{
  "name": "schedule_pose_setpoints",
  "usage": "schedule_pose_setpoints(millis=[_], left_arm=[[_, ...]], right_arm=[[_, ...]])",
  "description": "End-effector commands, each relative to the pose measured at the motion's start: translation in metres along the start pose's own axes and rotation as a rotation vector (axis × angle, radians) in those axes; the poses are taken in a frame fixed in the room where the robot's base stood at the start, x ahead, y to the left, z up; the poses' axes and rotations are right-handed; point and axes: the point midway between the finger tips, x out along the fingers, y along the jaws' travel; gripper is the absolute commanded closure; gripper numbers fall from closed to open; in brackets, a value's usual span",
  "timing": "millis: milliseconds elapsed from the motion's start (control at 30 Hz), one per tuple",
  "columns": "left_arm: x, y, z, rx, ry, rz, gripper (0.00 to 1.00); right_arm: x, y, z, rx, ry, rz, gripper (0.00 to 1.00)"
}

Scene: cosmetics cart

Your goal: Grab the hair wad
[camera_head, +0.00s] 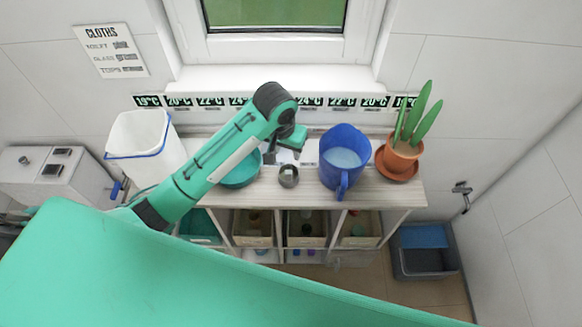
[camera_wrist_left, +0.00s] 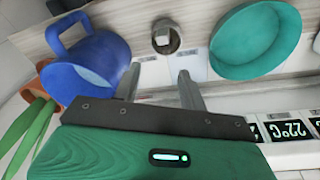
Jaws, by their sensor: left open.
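I cannot make out a hair wad for certain. A small round metal cup (camera_head: 288,176) stands on the cart top (camera_head: 405,196) near its front edge; it also shows in the left wrist view (camera_wrist_left: 165,37). Something greyish-brown shows inside its rim, too small to identify. My left gripper (camera_head: 297,153) is open and empty, above the cart behind the cup. In the left wrist view its two fingers (camera_wrist_left: 158,84) point toward the cup, apart from it. My right gripper is not in view.
A teal bowl (camera_head: 240,173) stands left of the cup, partly behind my left arm. A blue jug (camera_head: 343,165) and a potted cactus (camera_head: 402,155) stand right. A white bucket (camera_head: 145,145) is at the far left. The window wall (camera_head: 460,80) bounds the back.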

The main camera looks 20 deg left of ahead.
Motion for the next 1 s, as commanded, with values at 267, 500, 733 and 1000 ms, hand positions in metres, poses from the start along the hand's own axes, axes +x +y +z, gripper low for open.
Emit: schedule_pose_setpoints(millis=[267, 500, 733, 1000], left_arm=[[-0.024, -0.006, -0.016, -0.013, -0.019, -0.041, 0.58], [0.018, -0.008, -0.015, -0.014, -0.023, -0.041, 0.58], [0.052, -0.009, -0.015, -0.013, -0.020, -0.041, 0.58], [0.070, -0.012, -0.014, -0.014, -0.021, -0.042, 0.58]], right_arm=[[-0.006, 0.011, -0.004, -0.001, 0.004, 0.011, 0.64], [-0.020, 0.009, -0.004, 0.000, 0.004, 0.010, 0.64], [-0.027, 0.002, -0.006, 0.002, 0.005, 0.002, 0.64], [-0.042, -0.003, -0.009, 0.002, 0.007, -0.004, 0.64]])
